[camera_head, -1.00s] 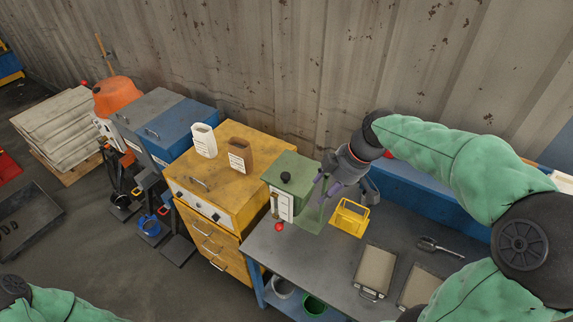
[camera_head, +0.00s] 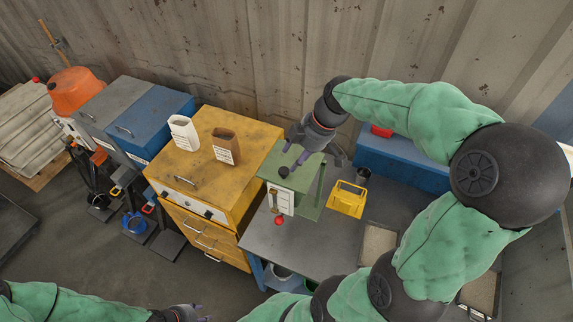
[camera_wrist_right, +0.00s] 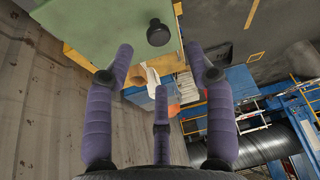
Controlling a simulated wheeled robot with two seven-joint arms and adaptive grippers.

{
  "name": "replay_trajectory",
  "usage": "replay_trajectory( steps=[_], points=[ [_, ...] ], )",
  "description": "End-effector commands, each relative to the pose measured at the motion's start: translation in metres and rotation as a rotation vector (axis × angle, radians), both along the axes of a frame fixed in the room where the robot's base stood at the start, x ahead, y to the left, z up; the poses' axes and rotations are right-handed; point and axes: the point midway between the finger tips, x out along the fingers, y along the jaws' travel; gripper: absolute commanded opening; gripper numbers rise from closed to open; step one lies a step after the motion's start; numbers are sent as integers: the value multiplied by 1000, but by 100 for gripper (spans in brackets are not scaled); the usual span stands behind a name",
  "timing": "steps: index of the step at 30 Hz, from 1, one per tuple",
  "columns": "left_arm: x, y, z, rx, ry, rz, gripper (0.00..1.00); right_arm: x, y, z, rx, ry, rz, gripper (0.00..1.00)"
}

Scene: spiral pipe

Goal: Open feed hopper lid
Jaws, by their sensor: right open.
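The green hopper box (camera_head: 295,175) stands at the left end of the grey table, with a flat green lid and a black knob (camera_head: 284,171) on top. The lid looks closed. In the right wrist view the knob (camera_wrist_right: 158,33) shows beyond the fingertips on the green lid (camera_wrist_right: 105,25). My right gripper (camera_head: 298,154) is open and empty, its purple fingers just above and behind the knob, apparently not touching it. My left gripper (camera_head: 192,310) is low at the bottom edge of the head view, mostly cut off; its fingers are hard to read.
A yellow cabinet (camera_head: 240,145) with a white container (camera_head: 183,133) and a brown container (camera_head: 226,146) stands left of the box. A yellow basket (camera_head: 347,199) stands right of it. A red ball handle (camera_head: 279,221) juts from its front. A corrugated wall rises close behind.

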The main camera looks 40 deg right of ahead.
Motion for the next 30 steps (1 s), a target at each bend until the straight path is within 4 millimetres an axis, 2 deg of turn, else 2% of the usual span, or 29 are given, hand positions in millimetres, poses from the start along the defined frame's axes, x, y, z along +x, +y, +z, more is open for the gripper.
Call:
replay_trajectory(
  steps=[6,12,24,30],
  points=[
    [1,0,3,0,-2,1,40,10,11,-36,1,4,2,55],
    [1,0,5,0,-2,1,40,16,16,-55,1,3,1,55],
    [1,0,5,0,-2,1,40,18,17,-60,0,0,0,55],
    [1,0,5,0,-2,1,40,18,17,-60,0,0,0,0]
  ],
)
